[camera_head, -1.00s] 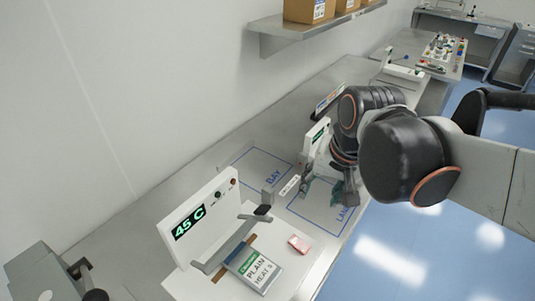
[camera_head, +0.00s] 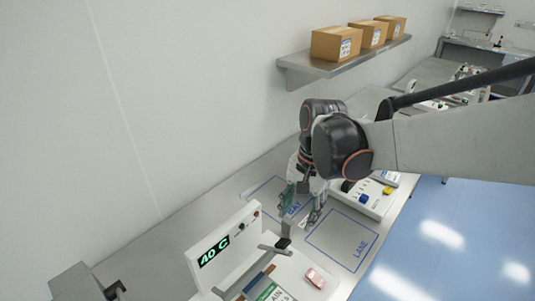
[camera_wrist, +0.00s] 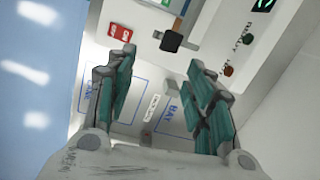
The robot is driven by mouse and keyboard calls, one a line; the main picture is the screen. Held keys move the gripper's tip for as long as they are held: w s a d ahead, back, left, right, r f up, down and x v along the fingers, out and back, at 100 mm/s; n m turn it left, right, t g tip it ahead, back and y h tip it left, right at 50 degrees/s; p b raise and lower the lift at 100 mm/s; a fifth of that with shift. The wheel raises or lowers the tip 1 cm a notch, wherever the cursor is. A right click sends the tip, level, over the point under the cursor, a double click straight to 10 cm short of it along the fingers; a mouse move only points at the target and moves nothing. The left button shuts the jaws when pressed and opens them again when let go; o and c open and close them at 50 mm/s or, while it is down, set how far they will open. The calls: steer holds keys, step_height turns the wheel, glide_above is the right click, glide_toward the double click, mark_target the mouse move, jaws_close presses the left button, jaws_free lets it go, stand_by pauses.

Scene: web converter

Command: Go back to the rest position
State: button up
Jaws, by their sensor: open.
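My gripper (camera_head: 303,208) hangs from the arm over the outlined BAY area (camera_head: 266,187) of the bench, with its teal-padded fingers apart. In the wrist view my gripper (camera_wrist: 163,62) is open, with nothing visible between its fingers. The outlined LANE area (camera_head: 342,240) lies to its right in the head view and looks bare. My arm hides part of the bench behind it.
A white sealing unit (camera_head: 224,246) with a green 40 C display stands in front, with a lever and a green-labelled pouch (camera_head: 270,292). A button box (camera_head: 364,197) stands behind LANE. Cartons (camera_head: 337,43) sit on a wall shelf (camera_head: 345,65).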

steer(key=shift+w+a+f, duration=0.1)
steer(key=shift+w+a, duration=0.1)
steer(key=shift+a, duration=0.2)
steer(key=shift+s+d, duration=0.1)
steer(key=s+d+f+n+t+b, duration=0.2)
steer(key=s+d+n+t+b, duration=0.1)
steer(key=s+d+b, duration=0.2)
steer(key=s+d+f+n+t+h+b, duration=0.1)
steer(key=s+d+f+n+t+b, duration=0.2)
steer(key=s+d+b, duration=0.3)
steer(key=shift+d+f+n+t+b, duration=0.3)
steer(key=shift+d+t+b, duration=0.25)
steer(key=shift+t, duration=0.25)
stand_by(0.5)
